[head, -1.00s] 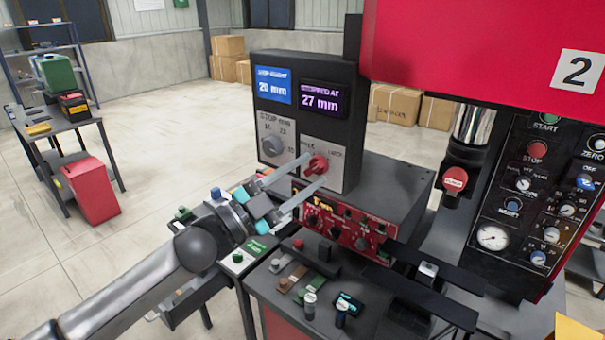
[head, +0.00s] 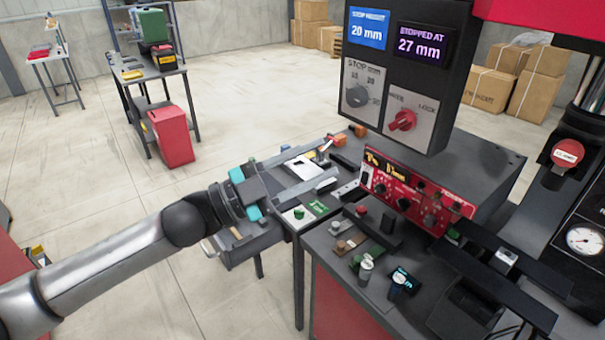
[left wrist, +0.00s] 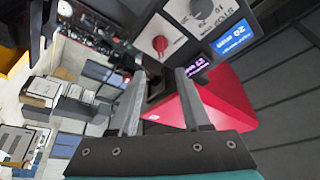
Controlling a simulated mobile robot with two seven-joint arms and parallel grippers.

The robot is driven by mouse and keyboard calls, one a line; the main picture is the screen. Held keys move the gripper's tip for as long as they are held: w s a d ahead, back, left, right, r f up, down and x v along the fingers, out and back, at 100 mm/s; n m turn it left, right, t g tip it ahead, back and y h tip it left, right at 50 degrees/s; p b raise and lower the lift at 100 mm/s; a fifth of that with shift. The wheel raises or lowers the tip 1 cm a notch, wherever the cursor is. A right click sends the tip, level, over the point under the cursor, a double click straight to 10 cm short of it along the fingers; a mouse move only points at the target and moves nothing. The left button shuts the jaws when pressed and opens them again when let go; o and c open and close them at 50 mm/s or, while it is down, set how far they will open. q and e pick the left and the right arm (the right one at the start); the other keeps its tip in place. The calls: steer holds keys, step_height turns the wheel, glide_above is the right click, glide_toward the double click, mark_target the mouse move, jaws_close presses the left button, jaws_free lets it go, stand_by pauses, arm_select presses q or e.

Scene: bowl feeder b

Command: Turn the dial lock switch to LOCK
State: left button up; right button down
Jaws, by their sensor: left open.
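The dial lock switch is a red knob (head: 402,120) on a pale plate at the lower right of the black display box (head: 408,70). A LOCK label (head: 427,108) is at its upper right, and another label is at its upper left. The knob's grip looks slanted, but I cannot tell surely which label it points to. The red knob also shows in the left wrist view (left wrist: 160,44), ahead of the fingertips and apart from them. My left gripper (head: 332,163) is open and empty, to the left of and below the knob. My right gripper is not in view.
A grey knob (head: 358,96) sits on a plate left of the red one. The screens above read 20 mm and 27 mm. A red control panel (head: 415,195) is below the box. Small parts lie on the bench near my left gripper. Open floor lies to the left.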

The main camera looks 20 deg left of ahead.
arm_select(q)
steer(key=shift+v, duration=0.9)
